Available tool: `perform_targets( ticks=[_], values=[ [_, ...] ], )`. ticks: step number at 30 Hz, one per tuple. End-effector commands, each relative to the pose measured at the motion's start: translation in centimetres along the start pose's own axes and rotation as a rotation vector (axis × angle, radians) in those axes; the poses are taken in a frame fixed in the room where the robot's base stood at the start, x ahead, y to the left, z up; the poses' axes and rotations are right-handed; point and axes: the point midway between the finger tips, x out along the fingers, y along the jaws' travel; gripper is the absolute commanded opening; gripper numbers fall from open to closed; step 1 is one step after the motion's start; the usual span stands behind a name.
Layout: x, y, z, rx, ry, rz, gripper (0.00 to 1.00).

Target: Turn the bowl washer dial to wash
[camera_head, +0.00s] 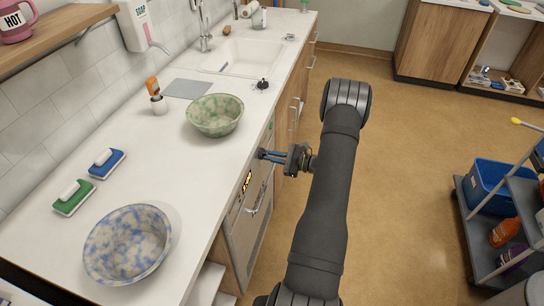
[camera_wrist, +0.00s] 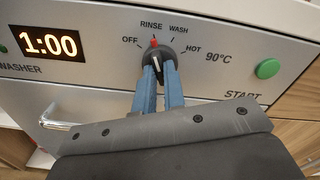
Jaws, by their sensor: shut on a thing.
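The bowl washer (camera_wrist: 100,75) has a dark round dial (camera_wrist: 157,50) on its grey front panel, in the wrist view. The dial's red mark is at the top and points at RINSE, left of the WASH label (camera_wrist: 179,29). OFF is at the far left and HOT at the right. My gripper (camera_wrist: 160,70) has its blue fingers on either side of the dial's grip and is shut on it. In the head view my gripper (camera_head: 270,155) reaches the washer front (camera_head: 247,205) below the counter edge; the dial is hidden there.
A green START button (camera_wrist: 267,69) and a 1:00 display (camera_wrist: 47,42) flank the dial. A washer handle (camera_wrist: 58,126) sticks out below. On the counter (camera_head: 165,190) stand a green bowl (camera_head: 215,115) and a blue bowl (camera_head: 127,243). A cart (camera_head: 475,225) stands at right.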

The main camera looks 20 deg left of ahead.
Motion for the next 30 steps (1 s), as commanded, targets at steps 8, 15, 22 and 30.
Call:
perform_targets(
  ticks=[8,15,22,30],
  values=[
    [-0.07,0.03,-0.05,0.263,0.001,-0.001,0.0],
    [-0.08,0.05,-0.05,0.473,0.001,-0.001,0.0],
    [-0.08,0.07,-0.05,0.627,0.002,-0.002,0.0],
    [-0.09,0.09,-0.06,0.728,0.002,-0.002,0.0]
  ],
)
